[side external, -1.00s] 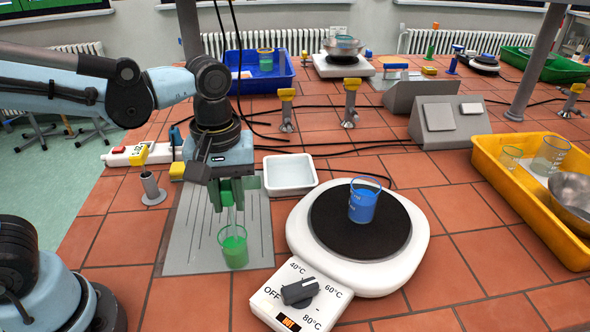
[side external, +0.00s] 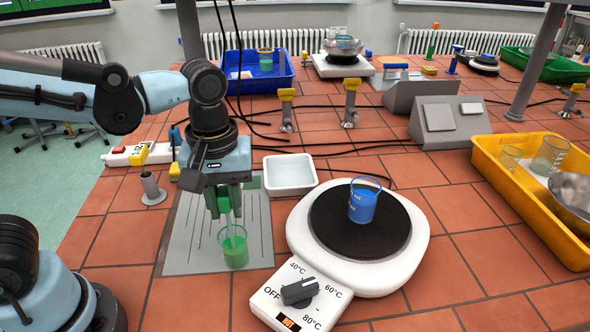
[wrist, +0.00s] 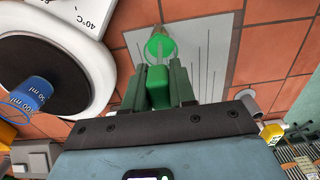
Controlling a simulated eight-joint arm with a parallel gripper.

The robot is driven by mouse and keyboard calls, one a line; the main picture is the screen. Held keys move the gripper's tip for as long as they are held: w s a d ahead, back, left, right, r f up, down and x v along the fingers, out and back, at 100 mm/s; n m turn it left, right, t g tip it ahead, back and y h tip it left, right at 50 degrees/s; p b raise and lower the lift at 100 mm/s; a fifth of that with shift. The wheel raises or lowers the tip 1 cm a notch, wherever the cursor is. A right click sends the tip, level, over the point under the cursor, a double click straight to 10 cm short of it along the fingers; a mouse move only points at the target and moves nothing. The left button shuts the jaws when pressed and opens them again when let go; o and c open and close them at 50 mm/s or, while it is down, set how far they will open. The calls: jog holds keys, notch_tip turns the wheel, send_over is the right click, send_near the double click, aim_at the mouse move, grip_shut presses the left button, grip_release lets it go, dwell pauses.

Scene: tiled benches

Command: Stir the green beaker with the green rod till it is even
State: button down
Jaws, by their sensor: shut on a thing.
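The green beaker (side external: 235,252) stands upright on the grey grooved mat, with green liquid in it. My gripper (side external: 229,205) is above the beaker, its green fingers shut on the green rod (side external: 233,226). The rod hangs down and its lower end is inside the beaker, near the liquid. In the wrist view the beaker (wrist: 160,45) is just beyond the fingers, and the rod's green handle (wrist: 158,88) is between them. I cannot tell from here how even the liquid is.
A white hotplate (side external: 300,230) with a blue beaker (side external: 363,203) on its dark disc stands close to the right. A white tray (side external: 290,175) is behind the mat (side external: 183,250). A yellow tray (side external: 500,175) with glassware is at the far right.

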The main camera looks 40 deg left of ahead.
jog(key=shift+w+a+r, duration=0.1)
jog(key=shift+w+a, duration=0.1)
jog(key=shift+r, duration=3.85)
jog(key=shift+r, duration=2.5)
jog(key=shift+w, duration=0.1)
